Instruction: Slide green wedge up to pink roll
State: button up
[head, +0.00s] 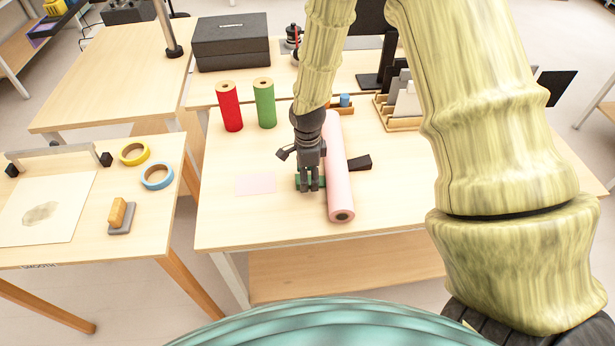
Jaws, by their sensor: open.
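The pink roll (338,178) lies lengthwise on the middle table, its near end toward the front edge. The green wedge (298,181) lies just left of the roll, mostly hidden behind my gripper. My gripper (309,188) points down at the green wedge, left of the roll, with its jaws open. I cannot tell whether the fingers touch the wedge, or whether the wedge touches the roll.
A flat pink patch (255,183) is left of the wedge. A black block (360,163) lies right of the roll. Red (229,106) and green (264,104) spools stand behind. Wooden racks (398,114) stand at the back right.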

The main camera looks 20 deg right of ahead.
notch_tip(320, 180, up, 11)
dwell(0.5)
dwell(0.4)
